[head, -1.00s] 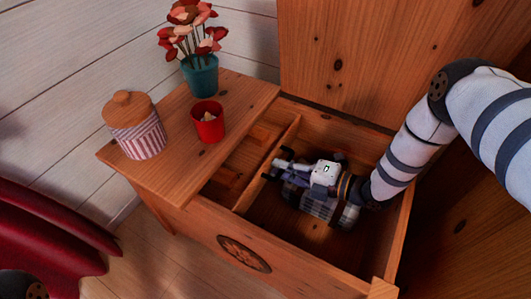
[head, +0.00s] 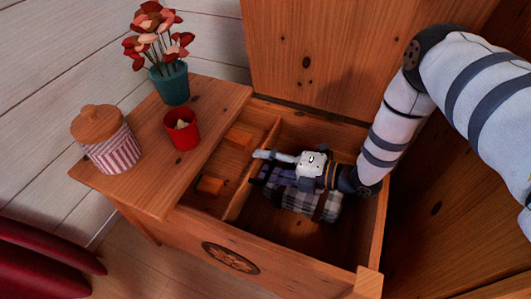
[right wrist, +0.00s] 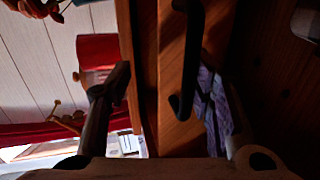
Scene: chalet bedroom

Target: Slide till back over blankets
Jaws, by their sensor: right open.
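The open wooden chest holds a shallow till (head: 216,207) at its left, partly under the fixed top, with wooden blocks in it. The till's right wall (head: 238,205) runs front to back. A folded plaid blanket (head: 322,207) lies right of it. My right gripper (head: 262,166) reaches left over the blankets, open, fingers near that wall; it hides part of both. In the right wrist view a dark handle (right wrist: 187,60) on a wooden panel lies between the open fingers, and purple patterned cloth (right wrist: 215,110) shows at right. I cannot tell if they touch the handle. My left gripper is out of view.
On the chest's left top stand a striped jar with a wooden lid (head: 110,150), a red cup (head: 183,137) and a teal pot of red flowers (head: 168,84). The raised lid (head: 310,60) stands behind. Red furniture (head: 40,255) is at lower left.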

